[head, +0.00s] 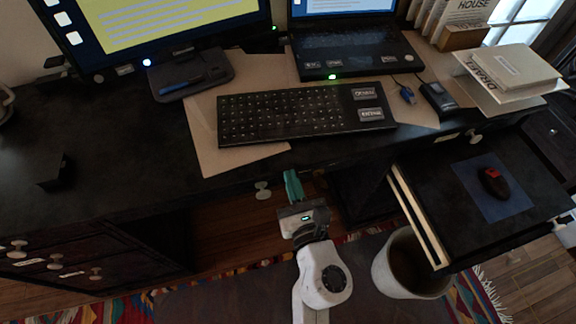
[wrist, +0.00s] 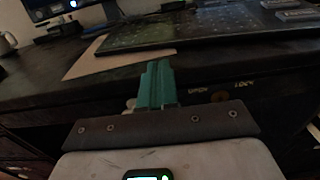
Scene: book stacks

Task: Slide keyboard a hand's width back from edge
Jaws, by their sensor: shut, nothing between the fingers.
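The black keyboard (head: 300,112) lies on a brown sheet on the dark desk, slightly angled, close to the desk's front edge. It also shows in the wrist view (wrist: 200,32), beyond my fingers and partly cut off at the right. My gripper (head: 293,185) is in front of the desk, just short of the keyboard's front side and apart from it. In the wrist view its green fingers (wrist: 158,86) are together with nothing between them. They point toward the desk edge.
Behind the keyboard are a laptop (head: 345,50) and a monitor stand (head: 193,74). A mouse (head: 407,94), a small black device (head: 437,97) and books (head: 510,66) are at the right. A pulled-out shelf holds a red-black mouse (head: 493,182). A white bin (head: 388,264) stands below.

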